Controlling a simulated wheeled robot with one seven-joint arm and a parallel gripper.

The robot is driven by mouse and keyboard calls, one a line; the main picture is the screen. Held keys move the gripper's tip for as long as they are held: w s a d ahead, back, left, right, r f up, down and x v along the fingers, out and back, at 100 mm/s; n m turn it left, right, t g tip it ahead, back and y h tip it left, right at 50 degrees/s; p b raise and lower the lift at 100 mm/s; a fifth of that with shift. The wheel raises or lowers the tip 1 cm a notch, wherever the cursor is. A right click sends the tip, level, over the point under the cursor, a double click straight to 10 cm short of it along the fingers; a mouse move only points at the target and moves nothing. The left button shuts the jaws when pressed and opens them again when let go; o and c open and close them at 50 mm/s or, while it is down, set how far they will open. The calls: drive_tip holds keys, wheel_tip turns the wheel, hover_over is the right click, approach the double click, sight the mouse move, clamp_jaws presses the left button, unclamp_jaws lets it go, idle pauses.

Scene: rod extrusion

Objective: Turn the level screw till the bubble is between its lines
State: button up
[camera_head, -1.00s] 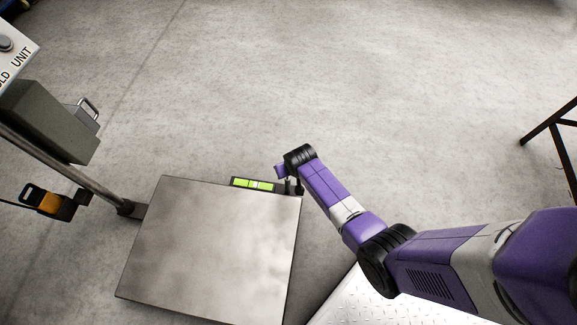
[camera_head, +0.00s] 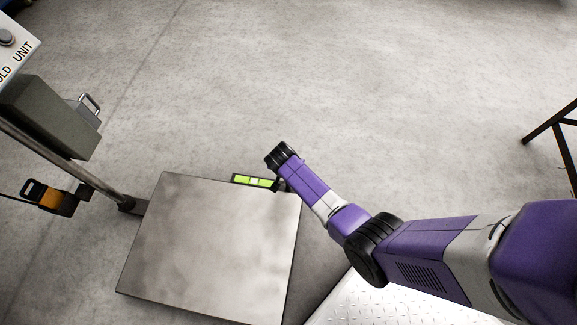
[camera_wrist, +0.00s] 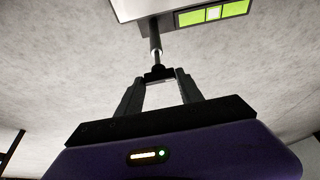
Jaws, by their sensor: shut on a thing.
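The level vial (camera_head: 254,181) is a bright green strip on the far edge of the square metal plate (camera_head: 215,250). It also shows in the wrist view (camera_wrist: 190,17), with a pale bubble (camera_wrist: 213,13) near its middle. The lines are too small to tell clearly, so I cannot be sure of the bubble's place between them. The level screw (camera_wrist: 155,40) is a thin metal shaft under the plate with a dark knob at its end. My gripper (camera_wrist: 158,76) is shut on that knob. In the head view the screw and fingers are mostly hidden by my wrist.
A grey box (camera_head: 50,118) and an orange-and-black item (camera_head: 52,198) are by a metal post at the left. A dark frame leg (camera_head: 555,130) stands at the far right. A tread plate (camera_head: 365,302) lies front right. The floor beyond the plate is clear.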

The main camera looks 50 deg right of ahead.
idle(0.3)
drive_tip(key=o, duration=1.4)
drive_tip(key=shift+p+v, duration=1.85)
drive_tip(key=shift+v, duration=2.05)
